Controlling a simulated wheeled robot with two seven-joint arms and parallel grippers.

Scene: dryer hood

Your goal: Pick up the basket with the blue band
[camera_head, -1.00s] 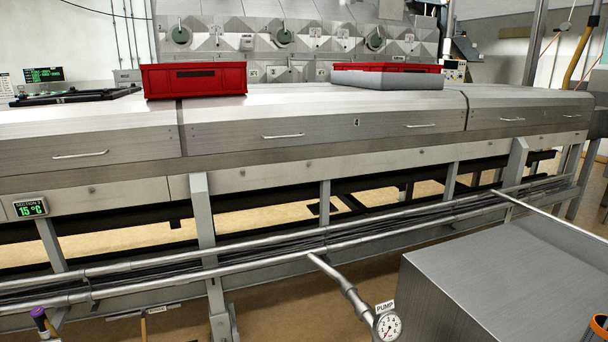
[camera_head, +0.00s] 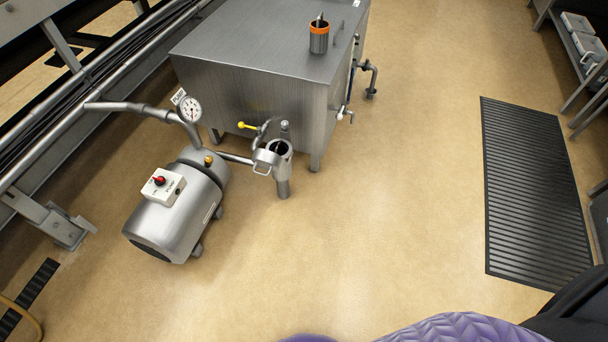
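No basket with a blue band shows in the head view. A small metal cylinder with an orange band (camera_head: 319,38) stands upright on top of the steel tank (camera_head: 255,42); its band is orange, not blue. Neither of my grippers is in view.
A pump (camera_head: 178,215) with a gauge (camera_head: 189,109) and pipes stands on the floor beside the tank. A black ribbed mat (camera_head: 530,190) lies at the right. A shelf (camera_head: 572,60) with grey containers stands at the upper right. The tan floor (camera_head: 380,210) between is clear.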

